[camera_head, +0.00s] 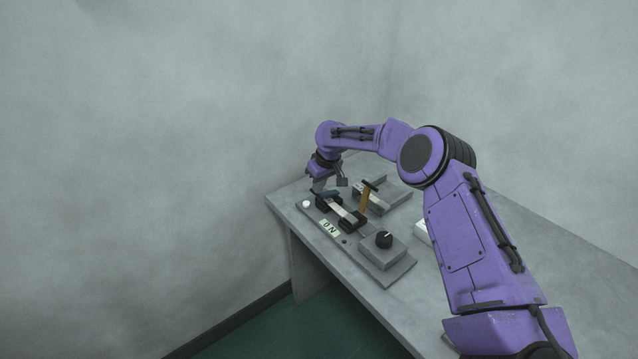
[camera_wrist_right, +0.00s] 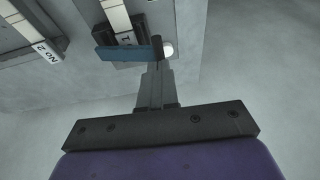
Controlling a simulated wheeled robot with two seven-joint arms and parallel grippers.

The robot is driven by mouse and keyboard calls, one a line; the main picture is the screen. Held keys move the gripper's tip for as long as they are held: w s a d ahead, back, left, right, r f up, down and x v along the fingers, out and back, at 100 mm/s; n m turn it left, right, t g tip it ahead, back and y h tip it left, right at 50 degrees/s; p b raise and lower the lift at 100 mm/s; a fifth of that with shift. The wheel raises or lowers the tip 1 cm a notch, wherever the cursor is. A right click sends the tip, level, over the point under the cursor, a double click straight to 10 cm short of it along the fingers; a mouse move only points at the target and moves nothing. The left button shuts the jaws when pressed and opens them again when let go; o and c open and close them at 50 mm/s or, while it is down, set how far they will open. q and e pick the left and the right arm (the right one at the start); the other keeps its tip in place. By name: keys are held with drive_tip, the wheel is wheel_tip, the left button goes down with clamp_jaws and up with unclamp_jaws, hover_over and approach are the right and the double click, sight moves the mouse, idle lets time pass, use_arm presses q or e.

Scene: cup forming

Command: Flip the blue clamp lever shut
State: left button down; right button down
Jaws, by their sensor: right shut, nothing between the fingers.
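The blue clamp lever (camera_wrist_right: 122,53) shows in the wrist view as a flat blue bar lying across a pale strip and a dark block. In the head view it is a small dark-blue piece (camera_head: 328,194) at the far end of the panel. My right gripper (camera_wrist_right: 157,68) is shut and empty, its fingertips at the right end of the blue bar, by a dark upright pin. I cannot tell whether they touch it. In the head view this gripper (camera_head: 328,183) is just above the lever. My left gripper is not in view.
The grey panel (camera_head: 399,273) carries a white round button (camera_head: 306,204), an ON label (camera_head: 329,228) and a black knob (camera_head: 384,239). An upright yellow lever (camera_head: 365,199) stands right of the gripper on a second unit.

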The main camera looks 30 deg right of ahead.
drive_tip(key=shift+a+f+h+p, duration=0.25)
drive_tip(key=shift+a+h+p, duration=0.1)
drive_tip(key=shift+a+h, duration=0.05)
drive_tip(key=shift+a+f+h, duration=0.4)
drive_tip(key=shift+f, duration=0.2)
drive_tip(key=shift+a+f+h, duration=0.35)
drive_tip(key=shift+f+h, duration=0.05)
drive_tip(key=shift+f, duration=0.2)
drive_tip(key=shift+d, duration=0.15)
